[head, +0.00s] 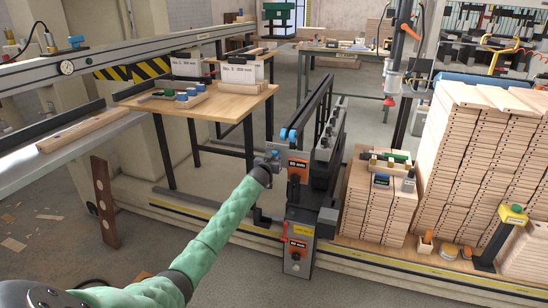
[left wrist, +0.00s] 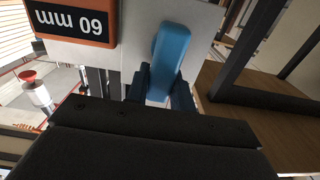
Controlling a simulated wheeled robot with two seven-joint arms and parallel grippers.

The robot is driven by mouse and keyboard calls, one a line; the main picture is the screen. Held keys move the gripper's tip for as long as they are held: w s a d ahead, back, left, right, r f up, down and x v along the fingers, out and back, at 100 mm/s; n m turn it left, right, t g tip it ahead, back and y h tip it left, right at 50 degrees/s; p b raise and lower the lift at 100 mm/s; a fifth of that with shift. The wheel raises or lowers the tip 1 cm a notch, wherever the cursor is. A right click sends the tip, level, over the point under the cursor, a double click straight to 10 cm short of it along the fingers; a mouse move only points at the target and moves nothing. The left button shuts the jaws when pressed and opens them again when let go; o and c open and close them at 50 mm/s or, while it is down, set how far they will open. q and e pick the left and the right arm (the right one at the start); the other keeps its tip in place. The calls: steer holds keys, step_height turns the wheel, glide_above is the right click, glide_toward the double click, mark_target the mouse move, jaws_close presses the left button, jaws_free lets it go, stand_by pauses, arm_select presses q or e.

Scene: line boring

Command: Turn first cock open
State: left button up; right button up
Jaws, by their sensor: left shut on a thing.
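The first cock is a blue lever (left wrist: 172,50) on a grey metal face, beside an orange 60 mm label (left wrist: 68,22) that reads upside down in the left wrist view. My left gripper (left wrist: 161,88) is shut on the lever, with a dark finger on each side of its lower end. In the head view my left gripper (head: 273,156) is at the left side of the boring unit, close to its upper orange label (head: 298,166). The gripper mostly hides the lever there. My right gripper is not in view.
A lower orange label (head: 298,250) is on the unit's base. A wooden table (head: 240,100) with trays and cards stands behind to the left. Stacked boards (head: 470,170) fill the right side. A low rail (head: 180,208) runs along the floor.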

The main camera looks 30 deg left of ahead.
arm_select(q)
steer(key=shift+d+m, duration=0.25)
steer(key=shift+m, duration=0.65)
steer(key=shift+w+d+m, duration=0.1)
steer(key=shift+d+m, duration=0.1)
steer(key=shift+m, duration=0.6)
steer(key=m, duration=0.2)
steer(key=d+f+m, duration=0.1)
steer(key=m, duration=0.5)
steer(key=shift+w+d+f, duration=0.2)
steer(key=shift+d+f, duration=0.1)
steer(key=shift+d, duration=0.05)
steer(key=m, duration=0.2)
steer(key=f+m, duration=0.1)
steer(key=m, duration=0.1)
steer(key=shift+d+b, duration=0.15)
steer(key=shift+b, duration=0.2)
steer(key=shift+d+f+m, duration=0.1)
steer(key=shift+f+m, duration=0.2)
steer(key=shift+m, duration=0.7)
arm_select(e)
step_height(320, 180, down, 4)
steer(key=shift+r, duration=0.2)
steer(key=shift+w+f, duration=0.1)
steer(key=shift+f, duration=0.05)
